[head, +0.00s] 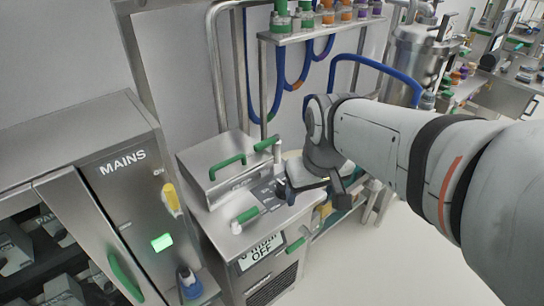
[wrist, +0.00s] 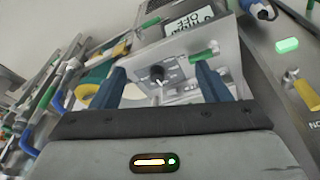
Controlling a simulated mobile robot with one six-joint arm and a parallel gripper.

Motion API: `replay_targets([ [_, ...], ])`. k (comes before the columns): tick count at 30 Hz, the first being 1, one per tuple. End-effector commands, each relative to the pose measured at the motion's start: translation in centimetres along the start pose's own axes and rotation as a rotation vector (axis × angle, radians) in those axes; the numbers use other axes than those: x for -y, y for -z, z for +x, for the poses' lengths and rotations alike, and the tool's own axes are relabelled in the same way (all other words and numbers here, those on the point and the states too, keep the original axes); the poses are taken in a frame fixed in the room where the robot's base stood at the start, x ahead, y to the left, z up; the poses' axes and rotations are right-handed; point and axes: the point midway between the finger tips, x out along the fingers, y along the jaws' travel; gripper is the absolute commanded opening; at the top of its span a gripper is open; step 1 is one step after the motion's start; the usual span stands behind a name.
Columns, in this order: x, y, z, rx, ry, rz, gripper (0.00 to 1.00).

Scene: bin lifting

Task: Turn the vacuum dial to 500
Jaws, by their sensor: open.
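The vacuum dial (wrist: 157,74) is a small dark round knob with a light pointer mark on a grey panel with printed markings, too small to read. My gripper (wrist: 161,76) is open, with its blue fingers on either side of the dial in the picture. I cannot tell whether they touch it. In the head view my gripper (head: 284,192) is over the top of the steel vacuum unit (head: 229,238), and the dial is hidden or too small to make out. The unit's front display (head: 262,251) reads OFF, with a partly hidden line above it.
A steel MAINS cabinet (head: 125,160) with a yellow switch (head: 171,199) and a lit green lamp (head: 162,242) stands at the left. Green handles (head: 226,167) stick up from the unit's lid near my gripper. Blue hoses (head: 282,60) hang behind. Open floor lies to the right.

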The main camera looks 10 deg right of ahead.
Motion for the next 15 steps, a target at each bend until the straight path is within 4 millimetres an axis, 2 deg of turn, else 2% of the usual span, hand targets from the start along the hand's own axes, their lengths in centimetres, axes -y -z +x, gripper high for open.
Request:
replay_targets([
  [1, -0.2, 1.8, 1.4, 0.023, 0.003, -0.034, 0.70],
  [3, -0.6, 4.2, 2.7, 0.046, 0.008, -0.088, 0.70],
  [8, -1.3, 9.3, 6.6, 0.095, 0.022, -0.209, 0.70],
  [11, -1.7, 12.3, 9.6, 0.126, 0.035, -0.283, 0.70],
  [15, -2.2, 16.1, 14.6, 0.168, 0.057, -0.388, 0.70],
])
